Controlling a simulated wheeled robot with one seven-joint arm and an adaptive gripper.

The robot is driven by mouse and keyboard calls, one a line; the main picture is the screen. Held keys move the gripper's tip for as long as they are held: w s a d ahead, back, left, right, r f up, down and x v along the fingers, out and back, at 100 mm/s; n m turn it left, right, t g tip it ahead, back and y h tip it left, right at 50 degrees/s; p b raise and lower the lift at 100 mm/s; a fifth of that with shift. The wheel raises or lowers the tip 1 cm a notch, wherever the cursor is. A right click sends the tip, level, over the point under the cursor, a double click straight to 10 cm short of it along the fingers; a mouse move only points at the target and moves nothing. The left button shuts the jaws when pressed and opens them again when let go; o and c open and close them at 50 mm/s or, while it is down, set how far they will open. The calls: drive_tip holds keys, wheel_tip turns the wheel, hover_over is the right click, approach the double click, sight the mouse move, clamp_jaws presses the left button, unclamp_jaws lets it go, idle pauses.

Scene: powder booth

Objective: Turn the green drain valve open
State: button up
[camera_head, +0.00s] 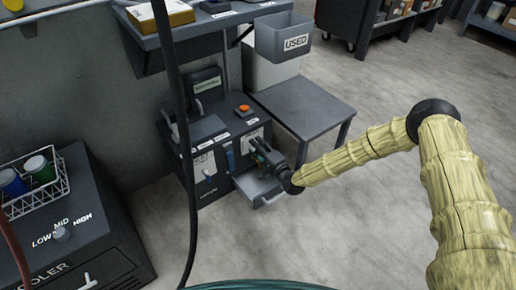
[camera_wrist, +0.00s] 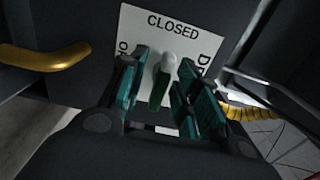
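The green drain valve (camera_wrist: 158,88) shows in the wrist view as a small lever with a pale tip. It stands in front of a white label plate (camera_wrist: 172,27) reading CLOSED at the top, with partly hidden letters at the left and right. The lever points up toward CLOSED. My gripper (camera_wrist: 162,85) is open, its teal fingers on either side of the lever with gaps visible. In the head view my gripper (camera_head: 262,152) is at the front of a dark machine (camera_head: 212,140) and hides the valve there.
A grey drawer or tray (camera_head: 262,190) sits below my gripper. A low dark table (camera_head: 305,105) stands right of the machine, under a bin marked USED (camera_head: 283,40). A yellow curved handle (camera_wrist: 45,58) is left in the wrist view. A dark cable (camera_head: 183,120) hangs in front.

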drive_tip(key=shift+c, duration=0.2)
clamp_jaws()
drive_tip(key=n+p, duration=0.2)
drive_tip(key=n, duration=0.2)
drive_tip(key=shift+r+n+p, duration=0.15)
drive_tip(key=shift+n+p, duration=0.2)
drive_tip(key=shift+n, duration=0.05)
drive_tip(key=n+p, duration=0.2)
drive_tip(key=n, duration=0.2)
drive_tip(key=shift+w+n, duration=0.1)
drive_tip(key=shift+n, duration=0.2)
drive_tip(key=n+p, duration=0.2)
drive_tip(key=n, duration=0.2)
drive_tip(key=shift+d+n+p, duration=0.1)
drive_tip(key=shift+n+p, duration=0.85)
drive_tip(key=shift+n, duration=1.25)
